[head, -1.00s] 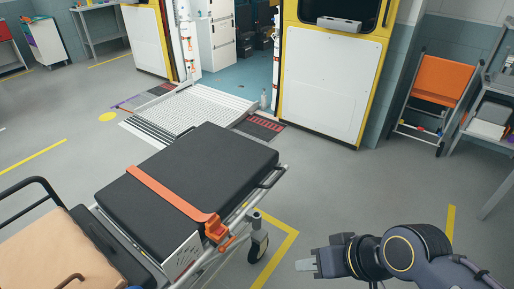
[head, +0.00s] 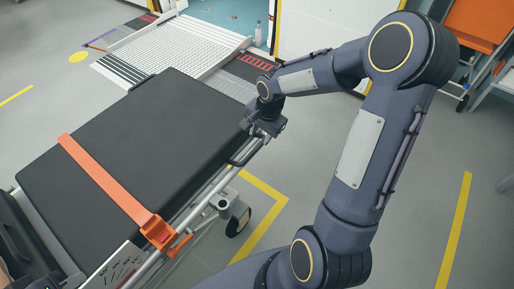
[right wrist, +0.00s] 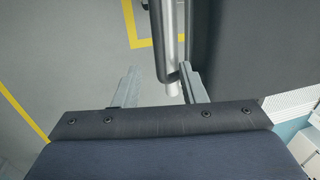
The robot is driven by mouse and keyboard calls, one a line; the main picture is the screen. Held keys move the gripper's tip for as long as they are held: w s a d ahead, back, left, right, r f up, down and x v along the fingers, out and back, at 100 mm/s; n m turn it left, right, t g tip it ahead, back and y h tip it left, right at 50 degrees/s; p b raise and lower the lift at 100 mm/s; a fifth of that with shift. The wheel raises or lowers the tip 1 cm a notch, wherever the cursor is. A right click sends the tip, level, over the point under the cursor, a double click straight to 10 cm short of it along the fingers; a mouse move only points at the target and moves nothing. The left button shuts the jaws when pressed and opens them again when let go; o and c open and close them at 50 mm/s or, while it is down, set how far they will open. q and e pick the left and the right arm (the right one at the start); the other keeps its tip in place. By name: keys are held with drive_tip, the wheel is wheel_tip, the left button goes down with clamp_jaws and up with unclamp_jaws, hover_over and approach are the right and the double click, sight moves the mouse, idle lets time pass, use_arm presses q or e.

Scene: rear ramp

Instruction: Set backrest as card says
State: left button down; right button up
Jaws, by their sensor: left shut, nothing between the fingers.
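The stretcher's black mattress (head: 130,150) lies flat across the left of the head view, with an orange strap (head: 105,182) over it. A dark section (head: 28,240), perhaps the backrest end, is cut off at the left edge. A white card or plate (head: 112,268) with small black marks is on the near side; I cannot read it. My right gripper (head: 262,128) is at the mattress's far right corner, by the side rail. In the right wrist view its fingers (right wrist: 158,80) are apart, with the metal rail and black handle (right wrist: 160,45) between them.
A ramp (head: 175,50) leads to the vehicle behind the stretcher. A caster wheel (head: 238,218) stands under the rail. Yellow lines mark the floor (head: 410,215), which is clear at right. An orange chair (head: 478,25) stands at the top right.

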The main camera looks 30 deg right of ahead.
sight(256, 148)
drive_tip(key=f, duration=0.4)
drive_tip(key=w+f+b, duration=0.1)
drive_tip(key=f, duration=0.1)
drive_tip(key=shift+a+f, duration=0.25)
drive_tip(key=shift+f, duration=0.1)
clamp_jaws()
